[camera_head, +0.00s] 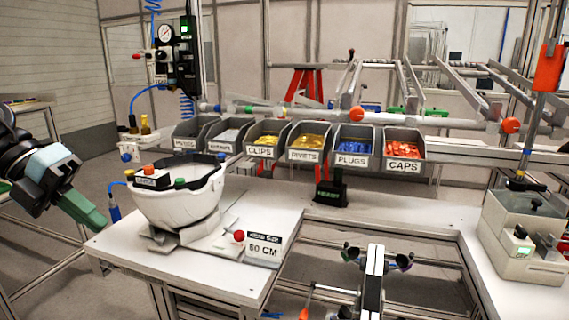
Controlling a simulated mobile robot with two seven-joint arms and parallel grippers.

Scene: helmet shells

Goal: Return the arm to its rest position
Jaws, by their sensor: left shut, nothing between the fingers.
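My left arm comes in from the left edge, and its gripper (97,222) has green fingers that point down and to the right. The gripper is shut and empty. It is in the air left of the white workbench, apart from the white helmet shell (178,205). The shell sits open side up on a fixture at the left of the bench. My right gripper does not show in this view.
Several grey bins stand behind, including yellow clips (263,141), blue plugs (354,147) and red caps (402,149). A beige machine (522,235) stands at the right.

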